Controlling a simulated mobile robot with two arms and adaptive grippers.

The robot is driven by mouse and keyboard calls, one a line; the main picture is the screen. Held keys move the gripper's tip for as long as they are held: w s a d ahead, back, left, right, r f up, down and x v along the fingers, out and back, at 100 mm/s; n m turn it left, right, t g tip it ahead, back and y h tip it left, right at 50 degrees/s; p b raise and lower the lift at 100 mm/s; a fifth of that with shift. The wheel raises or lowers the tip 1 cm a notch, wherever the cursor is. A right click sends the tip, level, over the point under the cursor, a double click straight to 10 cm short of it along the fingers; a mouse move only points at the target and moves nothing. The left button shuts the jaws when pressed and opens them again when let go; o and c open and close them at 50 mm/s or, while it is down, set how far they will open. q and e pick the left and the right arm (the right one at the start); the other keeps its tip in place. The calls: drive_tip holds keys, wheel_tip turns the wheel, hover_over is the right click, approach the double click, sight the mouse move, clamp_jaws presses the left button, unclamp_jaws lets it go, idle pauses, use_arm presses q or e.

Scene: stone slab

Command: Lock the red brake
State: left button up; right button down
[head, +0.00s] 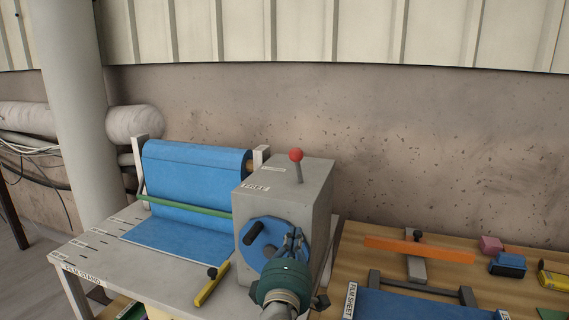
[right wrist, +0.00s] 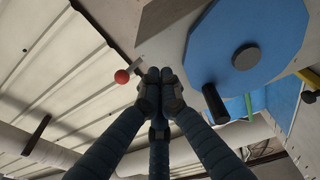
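The red brake knob (head: 296,155) is a red ball on a short grey lever standing on top of a grey box (head: 312,200). A label reading FREE (head: 255,187) is on the box's top edge near the lever. A second small label lies behind it, too small to read. My right gripper (head: 292,238) is in front of the blue round wheel on the box's front, below the knob and apart from it. In the right wrist view its fingertips (right wrist: 160,76) are together and empty, with the red knob (right wrist: 121,77) to their left. My left gripper is out of view.
The blue wheel (head: 262,233) has a black handle. A blue film roll (head: 195,165) with a green bar stands left of the box. A yellow bar (head: 212,285) lies in front. A wooden table (head: 350,255) at right holds an orange bar (head: 420,249) and small blocks.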

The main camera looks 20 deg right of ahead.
sight(295, 156)
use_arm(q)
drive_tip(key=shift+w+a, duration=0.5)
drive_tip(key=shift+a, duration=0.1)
use_arm(e)
wheel_tip(295, 156, up, 10)
drive_tip(key=a+n+t+h, duration=0.1)
drive_tip(key=a+t, duration=0.1)
drive_tip(key=shift+f, duration=0.2)
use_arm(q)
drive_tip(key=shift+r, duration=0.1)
use_arm(e)
drive_tip(key=shift+w, duration=0.2)
drive_tip(key=p+x, duration=0.2)
drive_tip(key=x, duration=0.2)
drive_tip(key=p+x, duration=0.2)
drive_tip(key=x, duration=0.2)
drive_tip(key=p+x, duration=0.2)
drive_tip(key=x, duration=0.2)
drive_tip(key=shift+w+d+r, duration=0.15)
drive_tip(key=shift+r, duration=0.25)
drive_tip(key=shift+w+d, duration=0.25)
drive_tip(key=shift+w, duration=0.35)
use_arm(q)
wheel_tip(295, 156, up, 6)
use_arm(e)
drive_tip(key=shift+w+r, duration=0.1)
